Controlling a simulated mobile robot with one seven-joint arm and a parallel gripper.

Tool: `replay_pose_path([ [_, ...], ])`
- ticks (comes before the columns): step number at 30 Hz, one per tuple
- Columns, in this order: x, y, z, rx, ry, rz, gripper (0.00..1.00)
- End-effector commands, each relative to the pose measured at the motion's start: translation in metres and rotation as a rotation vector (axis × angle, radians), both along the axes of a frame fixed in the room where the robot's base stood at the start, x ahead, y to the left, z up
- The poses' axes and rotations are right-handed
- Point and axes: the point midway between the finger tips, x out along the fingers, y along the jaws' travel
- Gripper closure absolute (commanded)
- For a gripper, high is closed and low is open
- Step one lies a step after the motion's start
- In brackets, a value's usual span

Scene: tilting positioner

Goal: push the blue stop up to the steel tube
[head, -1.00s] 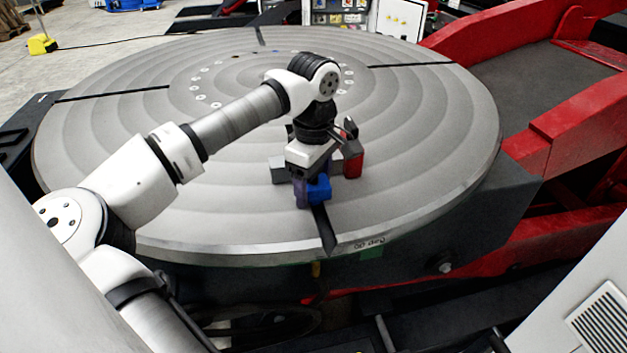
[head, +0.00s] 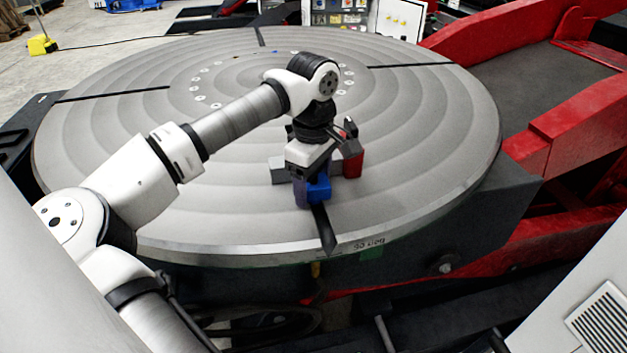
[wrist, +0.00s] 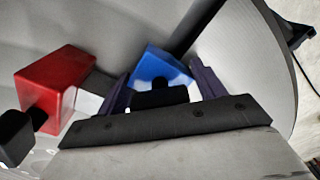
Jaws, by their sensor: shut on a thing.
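The blue stop (head: 319,188) stands on the round grey table near its front edge, by the dark radial slot. In the wrist view the blue stop (wrist: 152,65) shows just beyond my purple fingers, with a black part between them. My gripper (head: 311,186), also in the wrist view (wrist: 162,92), points down and is shut on the stop. The grey steel tube (head: 279,170) lies behind the stop, partly hidden by my gripper. In the wrist view a pale grey piece, probably the tube (wrist: 86,103), shows beside my left finger. I cannot tell whether stop and tube touch.
A red block (head: 352,163) with a black knob stands right of my gripper, against the grey tube; it is at left in the wrist view (wrist: 55,82). The round table (head: 200,215) is otherwise largely clear. A red frame (head: 575,130) rises at right.

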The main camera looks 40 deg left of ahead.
Motion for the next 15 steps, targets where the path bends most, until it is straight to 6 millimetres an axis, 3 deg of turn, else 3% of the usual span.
replay_pose_path([
  [12, -0.0033, -0.0035, 0.0010, 0.001, -0.001, 0.001, 0.74],
  [13, -0.0033, -0.0035, 0.0010, 0.001, -0.001, 0.001, 0.27],
  [15, -0.0033, -0.0035, 0.0009, 0.001, -0.001, 0.001, 0.18],
])
